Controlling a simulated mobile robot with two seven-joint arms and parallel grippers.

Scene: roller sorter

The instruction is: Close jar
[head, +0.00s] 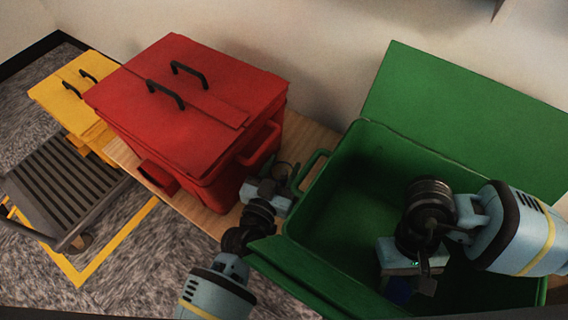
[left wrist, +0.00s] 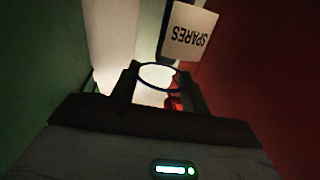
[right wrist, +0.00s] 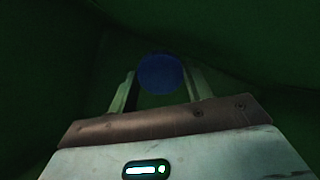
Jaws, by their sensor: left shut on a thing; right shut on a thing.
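My left gripper (head: 284,178) is in the gap between the red bin and the green bin. In the left wrist view it is shut on a jar (left wrist: 157,76), whose round pale opening with a dark rim shows between the fingers, with no lid on it. The jar is not clear in the head view. My right gripper (head: 412,282) is over the inside of the green bin. It is shut on a round blue lid (right wrist: 160,73), which also shows as a dark blue patch in the head view (head: 398,290). The jar and lid are well apart.
The open green bin (head: 335,170) has its flaps spread, one up against the wall. The closed red bin (head: 195,95) stands left of my left gripper on a wooden top (head: 205,212). A yellow bin (head: 65,95) is farther left. A "SPARES" label (left wrist: 188,32) shows beyond the jar.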

